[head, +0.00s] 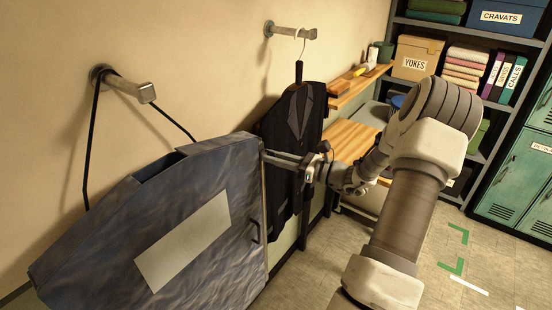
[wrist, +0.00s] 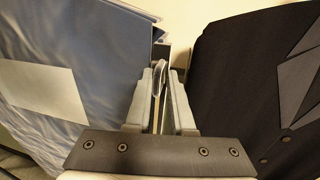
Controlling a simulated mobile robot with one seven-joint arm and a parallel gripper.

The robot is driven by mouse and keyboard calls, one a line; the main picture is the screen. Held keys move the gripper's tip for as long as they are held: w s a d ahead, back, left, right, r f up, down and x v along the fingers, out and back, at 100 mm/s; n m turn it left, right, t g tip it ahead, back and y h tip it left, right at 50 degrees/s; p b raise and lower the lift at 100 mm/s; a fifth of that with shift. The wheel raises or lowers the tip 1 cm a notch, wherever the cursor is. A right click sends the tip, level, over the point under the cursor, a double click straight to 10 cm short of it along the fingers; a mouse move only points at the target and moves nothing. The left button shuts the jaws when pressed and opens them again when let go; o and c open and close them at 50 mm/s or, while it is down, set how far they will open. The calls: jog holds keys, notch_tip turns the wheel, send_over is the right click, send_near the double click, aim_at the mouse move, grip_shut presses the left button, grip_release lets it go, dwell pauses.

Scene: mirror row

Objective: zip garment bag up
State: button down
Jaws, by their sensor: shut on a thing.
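The blue-grey garment bag (head: 120,240) hangs tilted from a wall hook by a black strap, with a pale blank panel on its front. Its top shows an open dark gap. My gripper (head: 266,154) is at the bag's upper right edge. In the wrist view my gripper (wrist: 160,78) has its two fingers close around a thin, pale looped piece, which looks like the zip pull (wrist: 158,82). The bag (wrist: 95,50) fills the left of that view. The zip's track is mostly hidden.
A dark suit (head: 295,130) hangs from a second hook just behind and right of my gripper; it also fills the wrist view's right side (wrist: 240,75). A wooden bench (head: 350,138), shelves with boxes (head: 415,58) and green lockers (head: 515,175) stand beyond. Floor at lower right is open.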

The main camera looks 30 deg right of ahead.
jog(key=shift+a+r, duration=0.15)
jog(key=shift+a, duration=0.3)
jog(key=c, duration=0.9)
grip_release()
jog(key=shift+r, duration=0.1)
jog(key=shift+c, duration=0.2)
jog(key=shift+d, duration=0.2)
jog(key=shift+s+d, duration=0.1)
jog(key=shift+s, duration=0.05)
jog(key=b+v, duration=0.3)
jog(key=v, duration=1.4)
